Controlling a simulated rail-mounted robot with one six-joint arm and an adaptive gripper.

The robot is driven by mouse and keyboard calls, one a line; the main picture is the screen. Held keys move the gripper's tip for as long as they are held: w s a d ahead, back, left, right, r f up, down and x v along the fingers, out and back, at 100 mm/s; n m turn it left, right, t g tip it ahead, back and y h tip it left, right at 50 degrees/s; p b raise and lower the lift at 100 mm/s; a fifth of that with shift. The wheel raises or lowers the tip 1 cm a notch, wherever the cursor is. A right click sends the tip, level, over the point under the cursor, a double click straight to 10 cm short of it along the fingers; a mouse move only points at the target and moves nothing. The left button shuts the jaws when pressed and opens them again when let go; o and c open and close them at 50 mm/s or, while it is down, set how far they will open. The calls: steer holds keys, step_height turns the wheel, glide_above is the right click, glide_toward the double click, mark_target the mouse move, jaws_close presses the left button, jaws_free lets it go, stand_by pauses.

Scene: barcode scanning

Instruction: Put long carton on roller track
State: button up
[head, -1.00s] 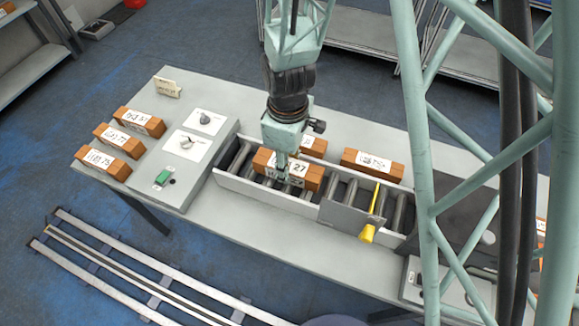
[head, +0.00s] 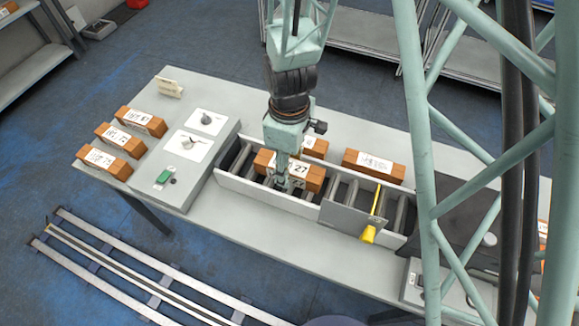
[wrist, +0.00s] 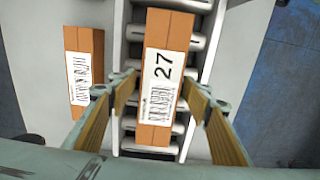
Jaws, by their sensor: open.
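A long orange-brown carton (head: 314,177) with a white label reading 27 lies lengthwise on the rollers of the roller track (head: 232,183). In the wrist view the carton (wrist: 166,35) rests flat over the rollers, between the track's side walls. My gripper (wrist: 161,80) is open, with one finger on each side of the carton and a gap visible on both sides. In the head view my gripper (head: 284,182) is down at the carton and hides part of its left half.
Another carton (head: 374,164) lies behind the track, and a shorter-looking one (head: 314,148) is partly hidden by my gripper. Several cartons (head: 140,122) lie at the table's left. A grey plate (head: 345,217) with a yellow piece (head: 368,234) stands at the track's right part. A control panel (head: 190,165) is left of the track.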

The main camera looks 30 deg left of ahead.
steer(key=shift+r, duration=0.15)
step_height(320, 180, up, 12)
steer(key=p, duration=0.1)
stand_by(0.8)
steer(key=shift+a+r, duration=0.1)
stand_by(0.7)
